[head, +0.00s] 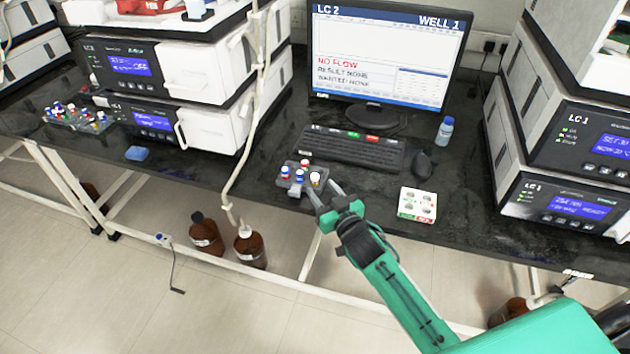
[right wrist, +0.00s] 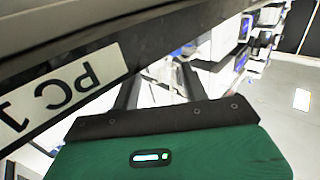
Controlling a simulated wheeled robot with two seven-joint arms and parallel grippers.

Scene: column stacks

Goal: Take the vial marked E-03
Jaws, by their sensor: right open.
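A small grey rack (head: 295,187) near the bench's front edge holds several vials with red, blue and white caps. A white-capped vial (head: 316,179) stands at its right side, a blue-capped vial (head: 299,175) beside it. Their markings are too small to read, so I cannot tell which is E-03. My right gripper (head: 326,193) is open, its fingers reaching to the right front of the rack, close to the white-capped vial. I cannot tell if they touch. In the right wrist view its two fingers (right wrist: 160,88) show apart, with no vial clearly visible. My left gripper is not in view.
A second rack of vials (head: 75,120) stands at the far left. Instrument stacks flank the bench. A "PC 1" label (right wrist: 65,98) is close to the wrist.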

